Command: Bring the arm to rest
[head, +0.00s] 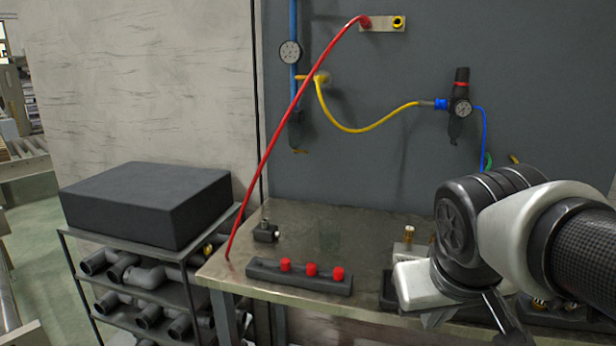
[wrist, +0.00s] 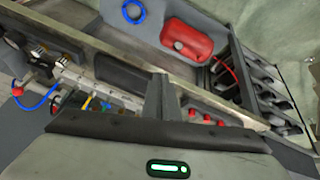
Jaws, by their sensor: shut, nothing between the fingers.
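My arm reaches in from the right edge of the head view, its white and black links in front of the right part of the workbench (head: 330,225). My gripper (wrist: 161,92) shows at the lower middle of the wrist view, with its two dark fingers together and nothing between them. It is over the bench's front area, apart from the things on it as far as I can tell. In the head view the arm's own links hide part of the bench.
A dark rack with red caps (head: 311,270) lies along the bench front. A small black fitting (head: 265,231) stands behind it. A red hose (head: 290,120) runs from a wall plate (head: 383,23) down to the bench's left corner. A black box (head: 150,200) sits on a pipe shelf at left.

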